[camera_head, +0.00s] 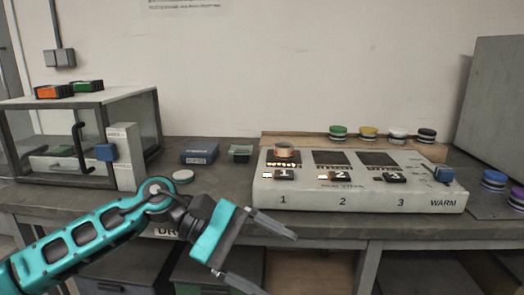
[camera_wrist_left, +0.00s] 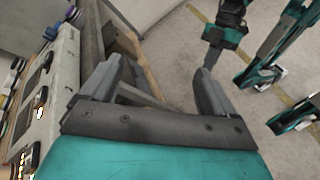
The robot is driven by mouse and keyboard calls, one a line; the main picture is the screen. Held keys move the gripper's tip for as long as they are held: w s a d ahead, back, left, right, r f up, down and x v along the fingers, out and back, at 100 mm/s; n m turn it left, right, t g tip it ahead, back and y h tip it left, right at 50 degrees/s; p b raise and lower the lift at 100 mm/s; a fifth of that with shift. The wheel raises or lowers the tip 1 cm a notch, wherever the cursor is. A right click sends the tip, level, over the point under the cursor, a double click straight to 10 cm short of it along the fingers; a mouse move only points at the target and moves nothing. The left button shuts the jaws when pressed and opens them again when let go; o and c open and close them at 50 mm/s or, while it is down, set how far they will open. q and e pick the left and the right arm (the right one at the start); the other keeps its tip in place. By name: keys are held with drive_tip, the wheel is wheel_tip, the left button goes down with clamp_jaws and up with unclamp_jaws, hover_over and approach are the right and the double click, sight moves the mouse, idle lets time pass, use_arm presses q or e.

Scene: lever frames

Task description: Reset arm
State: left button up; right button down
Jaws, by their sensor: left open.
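My left arm, teal and dark grey, comes in from the lower left of the head view. Its gripper (camera_head: 266,257) is open and empty, with its two dark fingers spread apart in front of the table's front edge. In the left wrist view the gripper (camera_wrist_left: 160,78) also shows open, with nothing between the fingers. Teal and dark arm parts of mine show at the upper right of that view. I cannot make out my right gripper.
A grey console (camera_head: 360,199) marked 1, 2, 3 and WARM stands on the dark table (camera_head: 225,192). A glass-walled box (camera_head: 150,110) with a door handle stands at the left. A blue box (camera_head: 199,153) and a white disc (camera_head: 183,176) lie between. Several coloured discs line the back.

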use_arm(q)
drive_tip(key=s+d+r+n+h, duration=0.2)
drive_tip(key=d+n+h, duration=0.25)
drive_tip(key=n, duration=0.25)
drive_tip(key=w+a+f+m+t+y, duration=0.1)
drive_tip(key=a+f+m+t+y, duration=0.55)
drive_tip(key=m+t, duration=0.5)
drive_tip(key=w+a+f+m+t+y, duration=0.1)
drive_tip(key=a+f+m+t+y, duration=0.3)
drive_tip(key=a+f+m+t, duration=0.8)
drive_tip(key=s+f+n+g+y, duration=0.3)
drive_tip(key=s+f+n+g, duration=0.4)
drive_tip(key=s+f+g, duration=0.3)
drive_tip(key=s+a+r+y+p, duration=0.1)
drive_tip(key=a+r+p, duration=0.3)
drive_tip(key=r+p, duration=0.8)
drive_tip(key=s+p, duration=0.1)
drive_tip(key=p, duration=0.4)
drive_tip(key=shift+s+a+r+y+p, duration=0.15)
drive_tip(key=shift+a+y+p, duration=0.05)
drive_tip(key=shift+y+p, duration=0.1)
use_arm(e)
drive_tip(key=s+d+r+h, duration=0.1)
drive_tip(key=s+d+r, duration=0.1)
drive_tip(key=r, duration=1)
drive_tip(key=shift+d, duration=0.8)
drive_tip(key=shift+r, duration=0.1)
